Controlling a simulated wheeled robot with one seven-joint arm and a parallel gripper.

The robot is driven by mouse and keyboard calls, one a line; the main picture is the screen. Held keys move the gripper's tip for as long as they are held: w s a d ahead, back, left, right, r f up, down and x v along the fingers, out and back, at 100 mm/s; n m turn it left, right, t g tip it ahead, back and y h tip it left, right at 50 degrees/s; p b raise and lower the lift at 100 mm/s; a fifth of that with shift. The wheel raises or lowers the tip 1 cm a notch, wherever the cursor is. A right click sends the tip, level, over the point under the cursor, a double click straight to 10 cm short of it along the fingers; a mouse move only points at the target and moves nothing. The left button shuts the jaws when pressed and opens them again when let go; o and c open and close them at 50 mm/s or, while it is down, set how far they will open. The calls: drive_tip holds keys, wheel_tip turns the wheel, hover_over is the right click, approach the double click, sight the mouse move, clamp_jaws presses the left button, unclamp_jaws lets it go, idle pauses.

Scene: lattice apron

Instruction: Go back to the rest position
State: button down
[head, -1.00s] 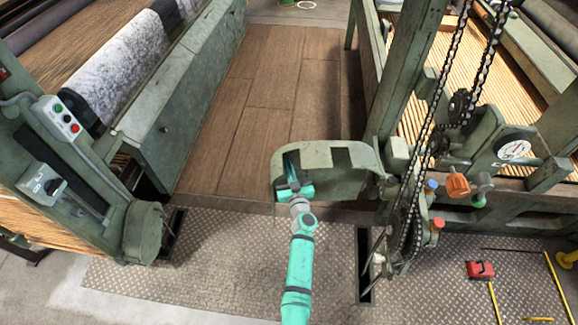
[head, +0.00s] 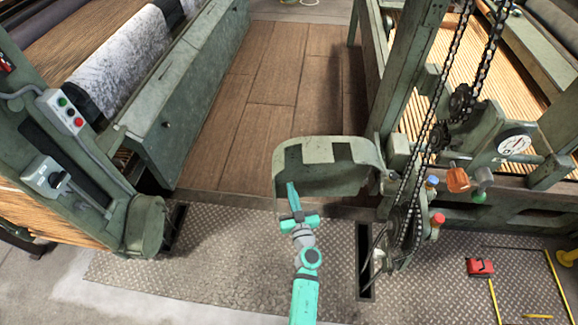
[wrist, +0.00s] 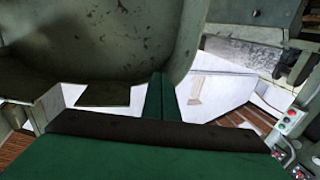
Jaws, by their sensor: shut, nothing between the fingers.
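My gripper (head: 291,190) is teal and shows near the middle of the head view, at the end of my teal arm. Its fingers are together with nothing between them. It points up the picture, in front of the curved green guard (head: 318,180). In the wrist view the dark green fingers (wrist: 161,98) stand in the lower middle. The underside of the curved guard (wrist: 95,45) fills the upper left there, close to the fingers. I cannot tell whether they touch.
Chains and sprockets (head: 410,220) hang right of the guard, beside colored knobs (head: 458,180). A button box (head: 66,112) is on the left frame. A red item (head: 480,266) lies on the metal plate floor (head: 215,265). The wooden walkway (head: 270,95) is clear.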

drive_tip(key=s+a+r+h, duration=0.2)
drive_tip(key=s, duration=2.4)
drive_tip(key=s+r+m+g, duration=0.1)
drive_tip(key=s+r, duration=0.4)
drive_tip(key=s, duration=0.4)
drive_tip(key=s+r+m+g+h, duration=0.1)
drive_tip(key=s+r, duration=0.5)
drive_tip(key=s, duration=0.2)
drive_tip(key=shift+s+a+r, duration=0.3)
drive_tip(key=shift+s, duration=0.1)
drive_tip(key=shift+w, duration=0.2)
